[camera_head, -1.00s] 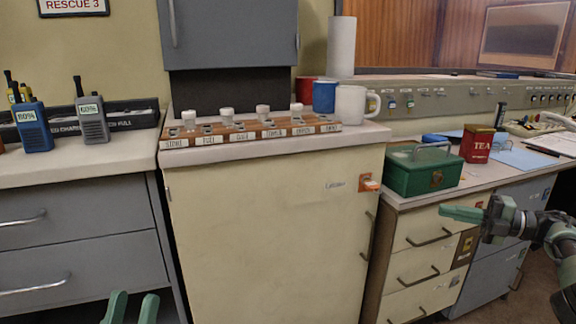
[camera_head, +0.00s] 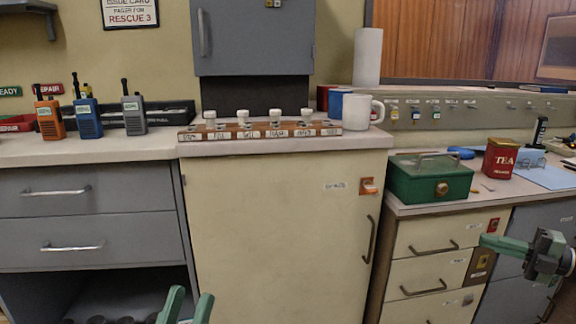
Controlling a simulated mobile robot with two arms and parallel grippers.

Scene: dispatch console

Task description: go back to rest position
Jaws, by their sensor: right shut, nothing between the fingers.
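My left gripper (camera_head: 188,306) shows at the bottom edge, left of centre, in front of the cream cabinet. Its two green fingers stand apart with nothing between them. My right gripper (camera_head: 490,242) is at the right, in front of the cream drawers. Its green fingers point left and are shut together, holding nothing. Both grippers are clear of the counters.
A cream cabinet (camera_head: 280,230) carries a labelled rack (camera_head: 260,131) with several white-capped pieces and a white mug (camera_head: 356,110). A green box (camera_head: 430,180) and a red TEA tin (camera_head: 500,158) sit on the right desk. Several radios (camera_head: 88,118) stand on the left counter.

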